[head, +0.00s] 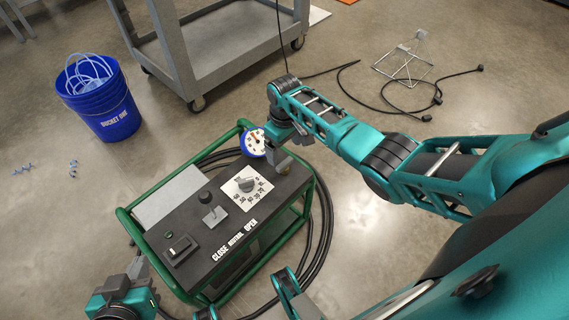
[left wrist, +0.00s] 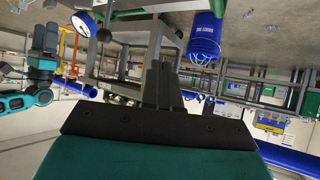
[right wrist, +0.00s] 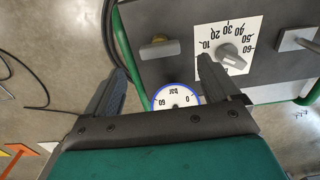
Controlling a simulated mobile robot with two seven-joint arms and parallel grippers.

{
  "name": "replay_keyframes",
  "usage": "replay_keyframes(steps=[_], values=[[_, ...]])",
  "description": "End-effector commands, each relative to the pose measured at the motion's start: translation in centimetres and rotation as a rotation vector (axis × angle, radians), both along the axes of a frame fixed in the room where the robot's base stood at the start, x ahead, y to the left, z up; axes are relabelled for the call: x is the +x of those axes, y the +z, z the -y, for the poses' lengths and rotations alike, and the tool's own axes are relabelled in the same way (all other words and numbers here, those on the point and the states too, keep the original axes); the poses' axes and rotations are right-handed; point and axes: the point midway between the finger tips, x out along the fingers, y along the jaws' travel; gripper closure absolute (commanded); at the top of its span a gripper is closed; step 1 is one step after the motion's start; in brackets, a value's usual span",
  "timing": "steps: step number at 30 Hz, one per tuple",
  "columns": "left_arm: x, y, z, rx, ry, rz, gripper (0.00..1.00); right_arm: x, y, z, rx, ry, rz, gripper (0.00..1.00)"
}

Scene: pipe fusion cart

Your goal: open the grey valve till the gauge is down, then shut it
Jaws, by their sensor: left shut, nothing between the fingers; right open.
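The grey valve (right wrist: 160,48), a bar-shaped handle, sits on the dark panel in the right wrist view. In the head view it shows at the panel's far right corner (head: 281,164), partly under my right gripper (head: 285,145). That gripper (right wrist: 165,88) is open with nothing held; its fingers are short of the valve in the right wrist view. The round white gauge (right wrist: 175,98) with a blue rim lies between the fingers and is partly cut off. It also shows in the head view (head: 254,143); I cannot read its needle surely. My left gripper (head: 138,264) is shut and empty by the cart's left end.
The panel holds a numbered dial (head: 247,186), a lever (head: 214,215) and a switch (head: 180,248). A green tube frame (head: 126,222) surrounds it. Black hoses curl on the floor at its right. A blue bucket (head: 108,118) and a grey trolley (head: 225,50) stand behind.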

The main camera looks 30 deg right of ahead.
Motion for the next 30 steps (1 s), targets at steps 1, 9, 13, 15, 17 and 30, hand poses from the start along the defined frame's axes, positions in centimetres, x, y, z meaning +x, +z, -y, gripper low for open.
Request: replay_keyframes(steps=[1, 9, 13, 15, 17, 30], values=[[-0.1, -1.3, 0.1, 0.000, -0.001, -0.006, 1.00, 0.0, -1.7, -0.1, 0.000, 0.001, -0.002, 0.11], [-0.1, -2.0, 0.9, -0.022, -0.008, -0.017, 1.00, 0.0, -5.4, 0.0, -0.001, 0.001, 0.001, 0.11], [0.2, -1.6, 1.4, -0.032, -0.010, -0.009, 1.00, 0.0, -6.0, 0.0, -0.001, 0.001, 0.000, 0.11], [0.2, -1.5, 1.4, -0.033, -0.012, -0.007, 1.00, 0.0, -6.1, 0.0, -0.001, 0.001, 0.001, 0.11], [0.3, -1.4, 1.5, -0.032, -0.013, -0.007, 1.00, 0.0, -6.1, 0.0, -0.001, 0.001, 0.001, 0.11], [0.3, -1.5, 1.3, -0.027, -0.014, -0.007, 1.00, 0.0, -6.1, 0.0, 0.000, 0.001, 0.001, 0.36]])
